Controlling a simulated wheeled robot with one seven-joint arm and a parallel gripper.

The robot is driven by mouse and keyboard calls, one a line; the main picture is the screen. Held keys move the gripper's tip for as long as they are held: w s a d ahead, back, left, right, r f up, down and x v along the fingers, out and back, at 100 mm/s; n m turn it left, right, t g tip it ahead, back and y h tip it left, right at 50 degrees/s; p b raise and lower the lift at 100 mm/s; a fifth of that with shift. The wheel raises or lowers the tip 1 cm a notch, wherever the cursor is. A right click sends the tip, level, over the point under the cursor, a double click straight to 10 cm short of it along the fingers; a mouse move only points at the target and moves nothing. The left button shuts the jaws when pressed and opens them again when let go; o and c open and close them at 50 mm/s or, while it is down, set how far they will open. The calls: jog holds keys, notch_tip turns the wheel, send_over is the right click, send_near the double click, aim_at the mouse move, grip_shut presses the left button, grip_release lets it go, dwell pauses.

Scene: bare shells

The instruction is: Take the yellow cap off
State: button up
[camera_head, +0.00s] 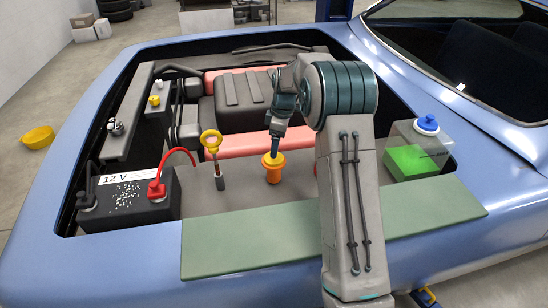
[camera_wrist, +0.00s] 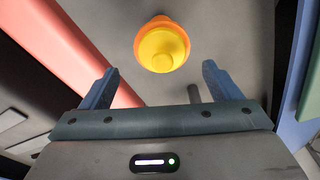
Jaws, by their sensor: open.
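A yellow cap (camera_wrist: 162,48) with a raised round centre sits on a wider orange part in the wrist view. In the head view the cap and its orange part (camera_head: 273,170) stand upright on the grey panel near the middle of the engine bay. My gripper (camera_head: 275,151) is just above it, pointing down, and partly covers its top. In the wrist view my gripper's (camera_wrist: 159,68) blue fingers are open and empty. The cap appears beyond the fingertips, sideways between them; I cannot tell if they touch it.
A yellow-ringed dipstick (camera_head: 211,145) stands just left. A 12 V battery (camera_head: 130,197) with a red cable is further left. A small yellow cap (camera_head: 154,100) is at the back left. A blue-capped tank (camera_head: 418,150) stands right. A green mat (camera_head: 240,245) covers the front edge.

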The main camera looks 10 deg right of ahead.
aim_at(268, 161)
jog(key=shift+w+a+f+p, duration=0.1)
jog(key=shift+a+f+p, duration=0.15)
jog(key=shift+f, duration=0.6)
jog(key=shift+s+a+f+p, duration=0.1)
jog(key=shift+f+p, duration=0.15)
jog(key=shift+f, duration=0.65)
jog(key=shift+w+a+f+p, duration=0.1)
jog(key=shift+a+f+p, duration=0.15)
jog(key=shift+f, duration=0.6)
jog(key=c, duration=1)
